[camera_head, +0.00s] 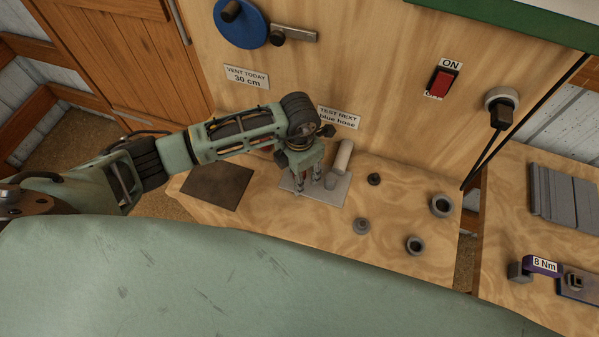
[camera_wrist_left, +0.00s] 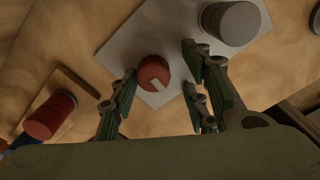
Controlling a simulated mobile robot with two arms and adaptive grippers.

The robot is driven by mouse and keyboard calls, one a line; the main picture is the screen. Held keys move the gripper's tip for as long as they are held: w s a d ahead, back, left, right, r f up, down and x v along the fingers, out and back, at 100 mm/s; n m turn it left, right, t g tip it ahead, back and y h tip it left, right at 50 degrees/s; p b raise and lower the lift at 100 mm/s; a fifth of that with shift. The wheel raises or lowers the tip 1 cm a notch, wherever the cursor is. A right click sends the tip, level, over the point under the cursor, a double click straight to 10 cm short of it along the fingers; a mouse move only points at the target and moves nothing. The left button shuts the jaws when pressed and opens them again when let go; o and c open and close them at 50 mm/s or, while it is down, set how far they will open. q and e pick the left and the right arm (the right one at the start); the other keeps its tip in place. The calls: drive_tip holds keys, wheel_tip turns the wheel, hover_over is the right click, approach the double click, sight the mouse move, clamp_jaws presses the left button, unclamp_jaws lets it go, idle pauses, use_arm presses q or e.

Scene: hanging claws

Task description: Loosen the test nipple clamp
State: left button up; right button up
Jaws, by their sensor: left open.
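My left gripper (camera_head: 312,185) points down over the pale grey plate (camera_head: 287,182) on the bench, under the "TEST NEXT blue hose" sign (camera_head: 338,117). In the left wrist view the gripper (camera_wrist_left: 160,76) is open, its fingers on either side of a round red knob (camera_wrist_left: 153,70) with a pale mark on top. Whether the fingers touch the knob is unclear. The knob stands on the grey plate (camera_wrist_left: 125,45); the gripper hides it in the head view. A grey cylinder (camera_head: 343,157) stands beside the gripper and shows in the wrist view (camera_wrist_left: 230,22). The nipple and clamp are not clearly distinguishable.
Another red cylinder (camera_wrist_left: 48,115) stands on a wooden board, left in the wrist view. A dark plate (camera_head: 217,186) lies left of the gripper. Several grey rings, including one at the right (camera_head: 442,205), stand on the bench. The wall has a red switch (camera_head: 440,82).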

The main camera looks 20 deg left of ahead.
use_arm(q)
drive_tip(key=shift+w+a, duration=0.15)
drive_tip(key=shift+w, duration=0.1)
drive_tip(key=shift+r+p, duration=1.25)
drive_tip(key=shift+r, duration=0.65)
drive_tip(key=shift+r+p, duration=0.65)
drive_tip(key=shift+r, duration=0.55)
drive_tip(key=shift+f, duration=0.15)
